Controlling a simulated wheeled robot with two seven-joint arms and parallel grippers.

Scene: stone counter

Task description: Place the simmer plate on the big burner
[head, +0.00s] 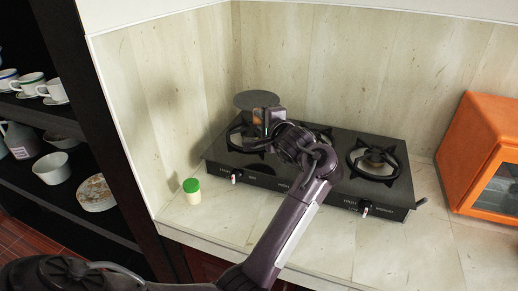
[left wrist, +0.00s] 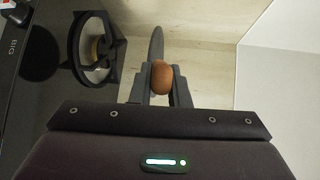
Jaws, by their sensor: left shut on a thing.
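The simmer plate (head: 257,99) is a thin grey disc in the head view, raised above the back left of the stove. In the left wrist view the plate (left wrist: 157,48) shows nearly edge-on, with a round brown knob (left wrist: 162,77) between the fingers. My left gripper (head: 266,119) is shut on this knob and holds the plate clear of the stove. The left burner (head: 238,138) is below it, partly hidden by my gripper. In the left wrist view this burner (left wrist: 93,48) has a black ring grate, and "BIG" is lettered on the stove edge.
The black stove (head: 330,190) has a right burner (head: 377,161) and a middle one mostly behind my arm. A green-lidded jar (head: 192,191) stands left of the stove. An orange oven (head: 482,155) is at right. Walls close in behind and left. Shelves with dishes (head: 52,168) are at far left.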

